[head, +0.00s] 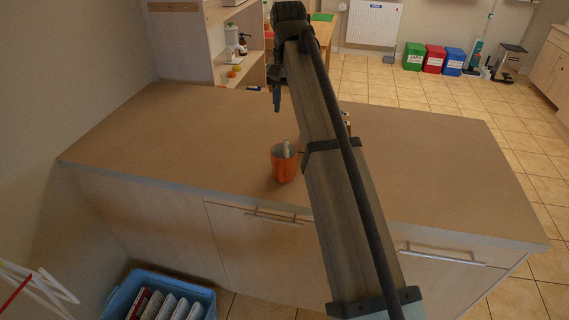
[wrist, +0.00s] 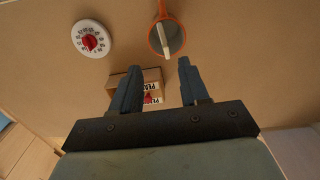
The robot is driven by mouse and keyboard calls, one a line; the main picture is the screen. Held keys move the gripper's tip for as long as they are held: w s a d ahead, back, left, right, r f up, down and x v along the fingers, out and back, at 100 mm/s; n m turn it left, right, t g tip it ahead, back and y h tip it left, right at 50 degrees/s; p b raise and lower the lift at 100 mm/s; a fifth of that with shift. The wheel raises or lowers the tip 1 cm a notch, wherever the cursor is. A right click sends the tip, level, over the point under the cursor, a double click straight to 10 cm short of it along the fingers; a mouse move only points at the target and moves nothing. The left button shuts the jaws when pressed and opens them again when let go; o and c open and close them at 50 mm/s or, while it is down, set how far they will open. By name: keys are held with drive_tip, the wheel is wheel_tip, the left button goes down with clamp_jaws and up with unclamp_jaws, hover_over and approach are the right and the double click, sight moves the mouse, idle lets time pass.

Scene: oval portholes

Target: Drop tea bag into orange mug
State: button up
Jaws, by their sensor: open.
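The orange mug (head: 285,168) stands upright on the counter, left of my arm in the head view. In the wrist view the mug (wrist: 154,41) is seen from above, beyond my fingertips. A pale, narrow thing (head: 286,148) sticks up out of the mug; it also shows across the mug's mouth in the wrist view (wrist: 163,30). I cannot tell whether it is the tea bag. No other tea bag is seen. My gripper (wrist: 157,70) is open with nothing between its fingers, above the counter and apart from the mug. It hangs beyond the mug in the head view (head: 277,100).
A cardboard box with printed labels (wrist: 152,75) lies below my fingers in the wrist view. A white dial with a red knob (wrist: 91,38) lies to its left. The counter's left part (head: 150,140) is clear. A blue crate (head: 127,300) stands on the floor in front.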

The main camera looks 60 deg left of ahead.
drive_tip(key=shift+r, duration=1.95)
